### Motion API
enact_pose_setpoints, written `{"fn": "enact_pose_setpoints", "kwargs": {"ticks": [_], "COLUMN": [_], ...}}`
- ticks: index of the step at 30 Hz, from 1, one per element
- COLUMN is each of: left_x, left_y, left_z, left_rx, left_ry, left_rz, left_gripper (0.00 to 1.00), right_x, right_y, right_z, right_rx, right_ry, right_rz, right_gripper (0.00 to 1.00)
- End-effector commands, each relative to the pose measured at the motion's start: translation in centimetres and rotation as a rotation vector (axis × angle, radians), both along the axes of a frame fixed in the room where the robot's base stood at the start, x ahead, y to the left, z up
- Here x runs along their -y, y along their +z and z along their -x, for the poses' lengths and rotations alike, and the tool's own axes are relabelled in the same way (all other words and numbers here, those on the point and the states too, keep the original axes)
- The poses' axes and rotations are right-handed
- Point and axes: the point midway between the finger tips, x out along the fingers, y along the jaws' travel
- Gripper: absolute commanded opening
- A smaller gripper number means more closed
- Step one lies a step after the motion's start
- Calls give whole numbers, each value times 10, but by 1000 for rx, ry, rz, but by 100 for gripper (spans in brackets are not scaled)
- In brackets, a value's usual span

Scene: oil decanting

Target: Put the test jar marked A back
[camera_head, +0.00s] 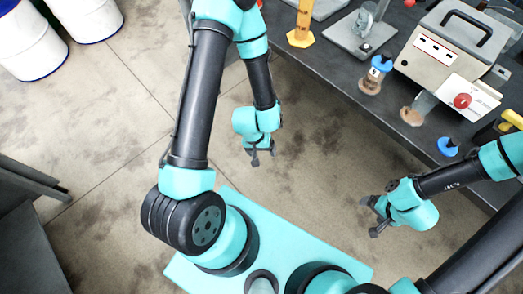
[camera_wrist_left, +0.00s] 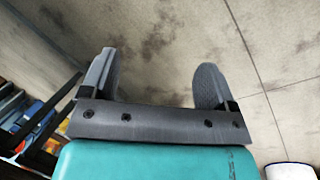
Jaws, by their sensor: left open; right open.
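A small jar with a blue lid (camera_head: 374,76) and brown contents stands on the dark bench. A second clear jar (camera_head: 418,107) with brown at its bottom stands nearer the bench's front, beside the grey machine. No letter A is readable on either jar. A loose blue cap (camera_head: 448,147) with a dark knob lies near the bench's front edge. My left gripper (camera_head: 262,160) is open and empty over the floor, left of the bench; its spread fingers show in the left wrist view (camera_wrist_left: 155,80). My right gripper (camera_head: 368,217) is open and empty over the floor, in front of the bench.
A grey machine (camera_head: 440,50) with a handle and a red knob stands on the bench (camera_head: 345,90). White drums (camera_head: 28,40) stand at the upper left. The floor between is clear.

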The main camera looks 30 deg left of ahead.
Motion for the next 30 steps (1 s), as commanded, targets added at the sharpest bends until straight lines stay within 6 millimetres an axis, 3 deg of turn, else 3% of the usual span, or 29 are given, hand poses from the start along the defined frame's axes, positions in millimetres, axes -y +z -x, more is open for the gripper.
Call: {"fn": "enact_pose_setpoints", "kwargs": {"ticks": [8,30], "left_x": [-3,-2], "left_y": [-11,-11], "left_z": [-2,-2], "left_rx": [111,114], "left_ry": [-184,-189], "left_rz": [39,41], "left_gripper": [81,81], "right_x": [0,0], "right_y": [0,0], "right_z": [0,0], "right_rx": [0,0], "right_ry": [0,0], "right_rz": [0,0], "right_gripper": [87,87]}}
